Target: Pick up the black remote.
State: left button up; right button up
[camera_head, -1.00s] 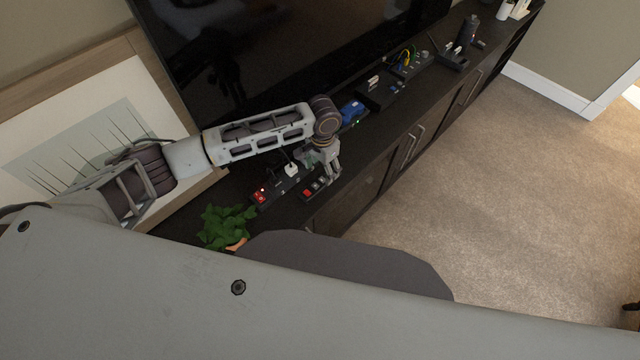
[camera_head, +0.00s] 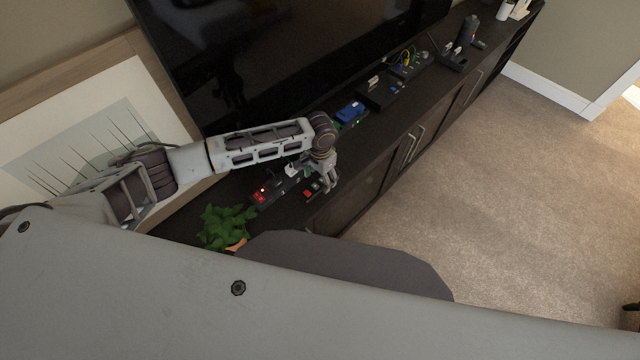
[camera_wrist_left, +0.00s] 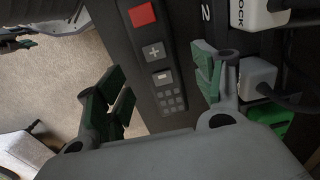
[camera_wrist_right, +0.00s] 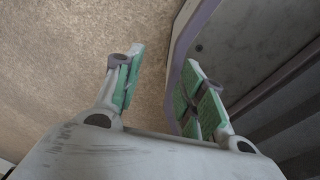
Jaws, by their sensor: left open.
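The black remote (camera_head: 313,189), with a red button, lies on the dark cabinet top under my left gripper (camera_head: 326,182). In the left wrist view the remote (camera_wrist_left: 154,50) shows a red square, plus and minus marks and a keypad. My left gripper (camera_wrist_left: 163,88) is open, with one green-padded finger on each side of the remote in that view.
A white plug-like block (camera_head: 291,170) and a red-lit device (camera_head: 261,194) sit close beside the remote. A potted plant (camera_head: 226,226) stands nearer. A blue device (camera_head: 350,111) and the television (camera_head: 270,60) are behind. Open carpet (camera_head: 500,210) lies right of the cabinet.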

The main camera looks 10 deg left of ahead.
aim_at(320, 184)
pick_arm(q)
jog(key=shift+f, duration=1.25)
jog(key=c, duration=1)
jog(key=shift+c, duration=0.8)
jog(key=shift+r, duration=0.2)
pick_arm(e)
jog(key=shift+s, duration=0.3)
